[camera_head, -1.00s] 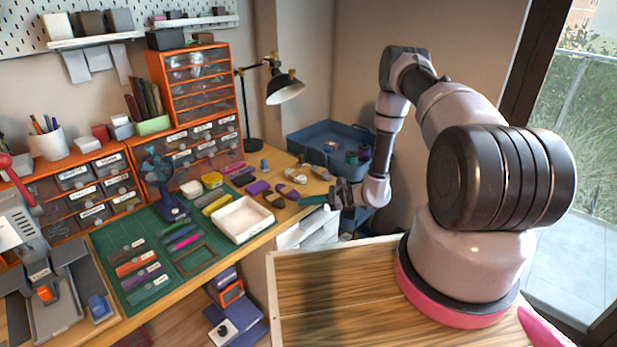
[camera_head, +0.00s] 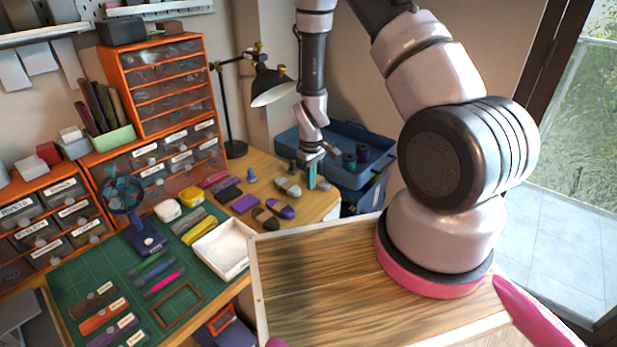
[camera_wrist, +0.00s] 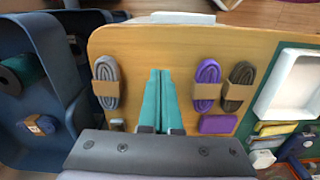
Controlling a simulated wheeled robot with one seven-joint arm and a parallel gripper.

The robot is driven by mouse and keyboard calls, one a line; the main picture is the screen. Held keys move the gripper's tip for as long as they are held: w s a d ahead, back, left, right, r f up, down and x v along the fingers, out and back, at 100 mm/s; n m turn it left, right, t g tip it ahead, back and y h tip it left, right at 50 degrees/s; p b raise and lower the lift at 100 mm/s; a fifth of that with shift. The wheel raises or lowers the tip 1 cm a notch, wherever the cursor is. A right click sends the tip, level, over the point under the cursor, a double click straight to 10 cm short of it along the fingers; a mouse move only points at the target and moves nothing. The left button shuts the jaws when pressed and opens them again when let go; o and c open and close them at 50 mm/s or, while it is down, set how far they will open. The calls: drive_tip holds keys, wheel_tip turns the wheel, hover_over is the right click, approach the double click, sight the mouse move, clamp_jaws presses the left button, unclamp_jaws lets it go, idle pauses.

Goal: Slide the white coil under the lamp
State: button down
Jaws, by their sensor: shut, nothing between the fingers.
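The pale, whitish coil (camera_head: 288,187) with a tan band lies on the wooden table, in front of the black desk lamp (camera_head: 272,84). The lamp's shade hangs above the table's back part. My gripper (camera_head: 312,186) points down at the table's right end, just right of the pale coil; I cannot tell whether it touches it. In the wrist view my gripper's teal fingers (camera_wrist: 160,75) are together and empty, between a grey banded coil (camera_wrist: 107,85) and a purple banded coil (camera_wrist: 207,85).
A dark brown coil (camera_wrist: 238,87) lies beside the purple one, near a purple block (camera_wrist: 216,123). A white tray (camera_head: 222,250) is at the front left. A blue bin (camera_head: 345,172) with spools adjoins the table's right end.

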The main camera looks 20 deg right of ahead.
sight(302, 199)
wheel_tip(302, 199, down, 6)
drive_tip(key=w, duration=0.1)
drive_tip(key=w+a, duration=0.1)
drive_tip(key=shift+w+a+f, duration=0.15)
drive_tip(key=shift+w+a, duration=0.15)
drive_tip(key=shift+w, duration=0.05)
drive_tip(key=shift+w+a, duration=0.25)
drive_tip(key=shift+w, duration=0.1)
